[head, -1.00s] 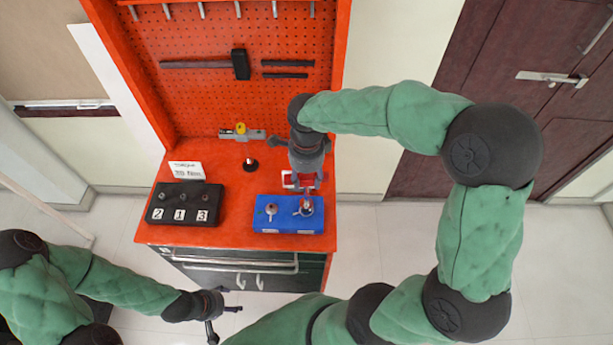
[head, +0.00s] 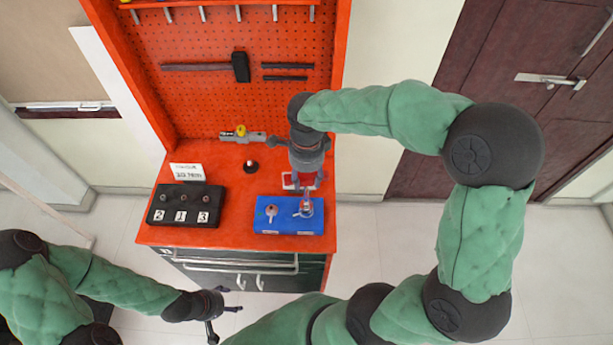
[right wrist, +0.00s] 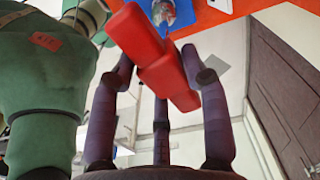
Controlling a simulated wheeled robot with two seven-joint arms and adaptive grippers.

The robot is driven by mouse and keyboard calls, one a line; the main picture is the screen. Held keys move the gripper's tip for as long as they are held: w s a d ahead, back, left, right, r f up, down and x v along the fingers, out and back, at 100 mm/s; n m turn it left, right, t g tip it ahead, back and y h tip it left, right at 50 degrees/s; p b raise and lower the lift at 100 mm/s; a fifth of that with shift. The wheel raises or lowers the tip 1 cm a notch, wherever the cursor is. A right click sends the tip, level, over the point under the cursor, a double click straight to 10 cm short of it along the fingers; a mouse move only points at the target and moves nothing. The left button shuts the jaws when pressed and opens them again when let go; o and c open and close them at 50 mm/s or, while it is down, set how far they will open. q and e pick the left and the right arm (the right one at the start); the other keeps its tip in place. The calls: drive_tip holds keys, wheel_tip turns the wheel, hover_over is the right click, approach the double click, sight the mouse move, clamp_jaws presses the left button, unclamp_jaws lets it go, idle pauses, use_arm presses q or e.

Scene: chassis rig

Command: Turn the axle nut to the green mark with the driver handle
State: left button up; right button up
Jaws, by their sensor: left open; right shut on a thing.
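A red driver handle (right wrist: 150,45) shows between the fingers of my right gripper (right wrist: 155,70) in the right wrist view. My right gripper (head: 306,186) is shut on it, above the right part of the blue block (head: 267,228). A metal hub piece (head: 306,208) stands on that block right under the gripper; it also shows in the right wrist view (right wrist: 164,12). I cannot make out the axle nut or the green mark, nor whether the handle touches the hub piece. My left gripper (head: 226,301) is open and empty, low in front of the cabinet.
A black block (head: 180,218) with several sockets and labels 2, 1, 3 stands on the left of the orange bench (head: 230,238). A white card (head: 188,172) stands behind it. A grey tool with a yellow part (head: 240,134) and a small dark-based post (head: 250,166) are at the back.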

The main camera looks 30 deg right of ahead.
drive_tip(key=shift+r+p, duration=1.2)
drive_tip(key=shift+r, duration=0.65)
drive_tip(key=shift+f, duration=0.1)
